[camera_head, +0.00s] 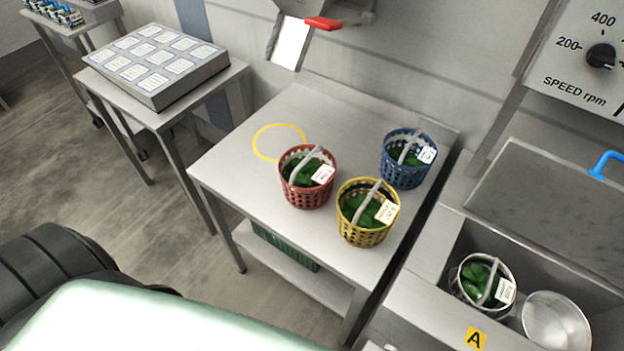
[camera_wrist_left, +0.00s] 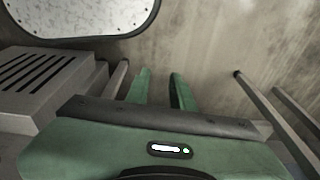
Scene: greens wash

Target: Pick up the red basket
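The red basket (camera_head: 296,194) stands upright on the steel table (camera_head: 235,165) in the head view. It holds green leaves, has a grey arched handle and carries a white tag. The wrist view does not show it. My left gripper (camera_wrist_left: 162,85) shows only in the left wrist view. Its two green fingers are apart with nothing between them, away from the basket. My right gripper is in neither view.
A yellow basket (camera_head: 362,236) stands close to the red one at front right, and a blue basket (camera_head: 403,173) behind right. A yellow ring (camera_head: 256,148) marks bare tabletop at back left. A grey-white basket (camera_head: 466,292) sits in the basin at right.

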